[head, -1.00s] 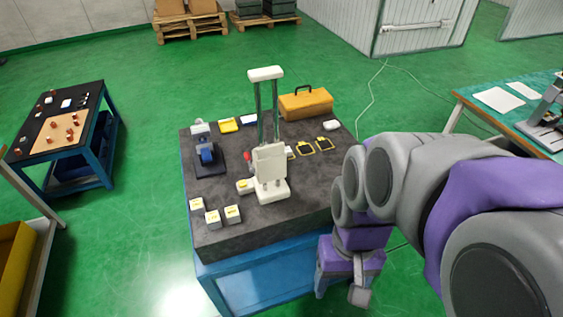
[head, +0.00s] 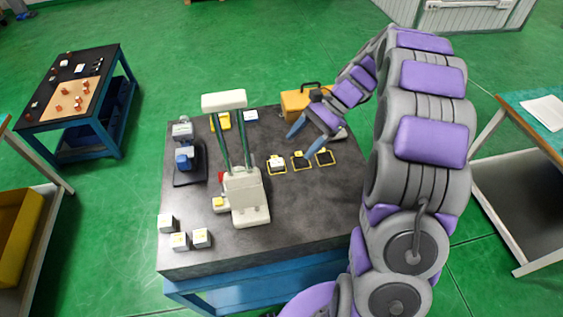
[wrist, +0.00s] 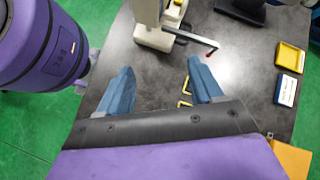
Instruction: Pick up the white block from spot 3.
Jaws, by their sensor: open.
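I cannot read which is spot 3. Three more white blocks stand at the front left corner: back (head: 166,223), middle (head: 180,241) and right (head: 202,238). My gripper (head: 299,147) is open above the spots, its blue fingers apart.
A tall white press-like device (head: 243,190) stands left of the spots. A blue-and-grey device (head: 186,160) is further left. A yellow toolbox (head: 296,104) stands behind my gripper. A yellow tray (head: 221,121) and a white-blue card (head: 250,116) lie at the back.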

